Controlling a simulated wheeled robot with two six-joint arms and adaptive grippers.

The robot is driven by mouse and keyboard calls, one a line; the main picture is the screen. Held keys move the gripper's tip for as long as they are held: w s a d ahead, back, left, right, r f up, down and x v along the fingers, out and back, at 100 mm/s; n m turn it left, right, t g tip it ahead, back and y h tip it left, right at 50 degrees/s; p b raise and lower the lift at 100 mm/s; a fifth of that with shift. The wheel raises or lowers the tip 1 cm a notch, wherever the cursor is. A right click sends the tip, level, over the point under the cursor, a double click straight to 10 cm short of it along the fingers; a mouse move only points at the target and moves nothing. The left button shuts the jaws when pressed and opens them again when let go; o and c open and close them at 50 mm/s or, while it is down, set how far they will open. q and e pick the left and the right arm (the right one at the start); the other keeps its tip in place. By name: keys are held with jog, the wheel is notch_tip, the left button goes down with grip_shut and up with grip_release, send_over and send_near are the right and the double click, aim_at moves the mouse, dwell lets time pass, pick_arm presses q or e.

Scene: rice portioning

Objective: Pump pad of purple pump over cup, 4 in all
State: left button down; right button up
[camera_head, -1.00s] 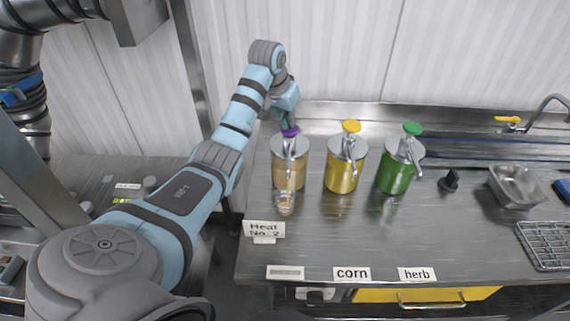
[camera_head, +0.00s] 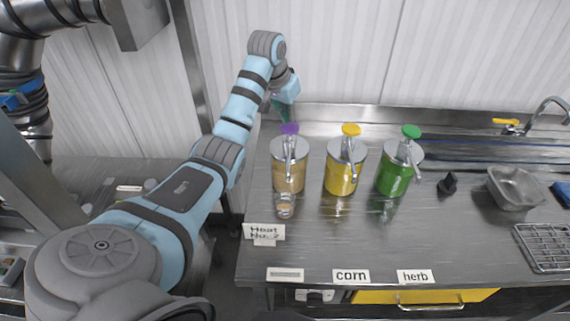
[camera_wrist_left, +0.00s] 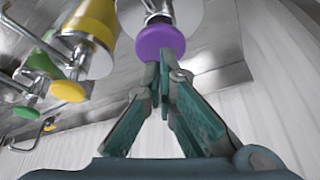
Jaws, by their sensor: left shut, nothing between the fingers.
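The purple pump pad (camera_head: 289,128) tops a metal-lidded jar with tan contents (camera_head: 288,178), the left one of three pump jars. A small clear cup (camera_head: 285,207) with tan stuff inside stands in front of it, under the spout. My left gripper (camera_head: 286,119) is shut and empty, with its fingertips just above and behind the purple pad. In the left wrist view the shut fingertips (camera_wrist_left: 165,66) point at the purple pad (camera_wrist_left: 160,42) and overlap its edge. I cannot tell if they touch it. My right gripper is not in view.
A yellow-pad jar (camera_head: 343,178) and a green-pad jar (camera_head: 394,180) stand to the right. A black object (camera_head: 448,184), a metal pan (camera_head: 514,187) and a wire rack (camera_head: 546,247) lie further right. Label cards line the front edge. The steel counter (camera_head: 380,235) in front is clear.

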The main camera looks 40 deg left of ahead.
aim_at(289, 127)
pick_arm(q)
jog(key=shift+f, duration=0.1)
dwell(0.4)
jog(key=shift+f, duration=1.65)
jog(key=shift+r, duration=1.75)
jog(key=shift+f, duration=0.1)
jog(key=shift+f, duration=1.7)
jog(key=shift+r, duration=1.8)
